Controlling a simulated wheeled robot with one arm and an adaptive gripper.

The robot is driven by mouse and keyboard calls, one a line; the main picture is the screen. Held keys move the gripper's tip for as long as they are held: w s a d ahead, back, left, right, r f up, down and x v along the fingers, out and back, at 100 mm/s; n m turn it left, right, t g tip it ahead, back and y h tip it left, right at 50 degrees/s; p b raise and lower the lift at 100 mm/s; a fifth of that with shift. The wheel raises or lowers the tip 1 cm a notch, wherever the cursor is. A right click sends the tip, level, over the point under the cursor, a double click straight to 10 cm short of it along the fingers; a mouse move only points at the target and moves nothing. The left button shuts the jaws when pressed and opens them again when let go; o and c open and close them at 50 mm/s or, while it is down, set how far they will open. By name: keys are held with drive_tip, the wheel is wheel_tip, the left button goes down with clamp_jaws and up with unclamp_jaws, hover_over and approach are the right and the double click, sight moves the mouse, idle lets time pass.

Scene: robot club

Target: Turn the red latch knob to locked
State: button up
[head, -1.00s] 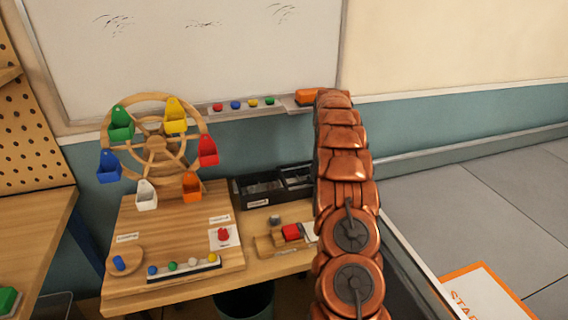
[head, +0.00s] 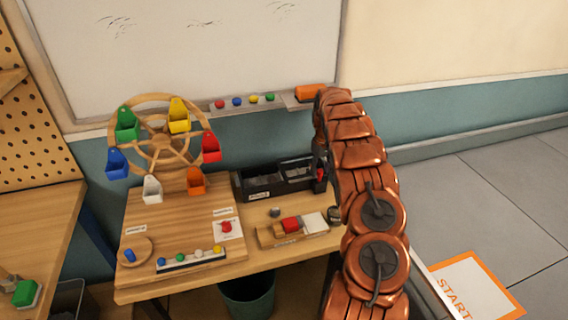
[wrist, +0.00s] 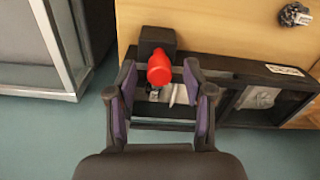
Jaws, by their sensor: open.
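The red latch knob (head: 226,227) sits on a white plate on the wooden base of the model Ferris wheel, in the head view. Small labels lie on the base; their words are too small to read. My gripper (wrist: 157,88) is open, pointing down at the right end of the black tray (head: 262,190), well right of the knob. In the wrist view a red rounded handle (wrist: 160,69) shows between the fingers, beside a dark block (wrist: 157,42). I cannot tell whether the fingers touch it. The latch knob does not show clearly in the wrist view.
The Ferris wheel (head: 163,135) with coloured buckets stands behind the knob. A rack of coloured balls (head: 190,262) and a round disc (head: 137,250) lie in front. A wooden block holder with a red piece (head: 291,225) is right of the base. A whiteboard (head: 200,50) hangs behind.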

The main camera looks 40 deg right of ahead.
sight(320, 170)
wheel_tip(320, 170, up, 8)
drive_tip(key=shift+w+f+b, duration=0.1)
drive_tip(key=shift+f+b, duration=0.05)
drive_tip(key=shift+b, duration=1.1)
drive_tip(key=s+a+r, duration=0.3)
drive_tip(key=a, duration=0.4)
drive_tip(key=s+a+r+b, duration=0.1)
drive_tip(key=s+a+r, duration=0.2)
drive_tip(key=a, duration=0.5)
drive_tip(key=s+a+r+g+b, duration=0.1)
drive_tip(key=s+a+r, duration=0.2)
drive_tip(key=a, duration=0.5)
drive_tip(key=shift+s+a+r+h, duration=0.15)
drive_tip(key=shift+r+h, duration=0.15)
drive_tip(key=shift+r, duration=0.2)
drive_tip(key=s+a+r, duration=0.1)
drive_tip(key=s+a, duration=1.3)
drive_tip(key=s+a+f+n, duration=0.1)
drive_tip(key=s+a+f, duration=0.1)
drive_tip(key=s, duration=0.5)
drive_tip(key=s+a+f+n, duration=0.1)
drive_tip(key=s+a+f, duration=0.1)
drive_tip(key=s+a, duration=0.3)
drive_tip(key=s, duration=0.3)
drive_tip(key=shift+s+f+g, duration=0.25)
drive_tip(key=shift+g, duration=0.15)
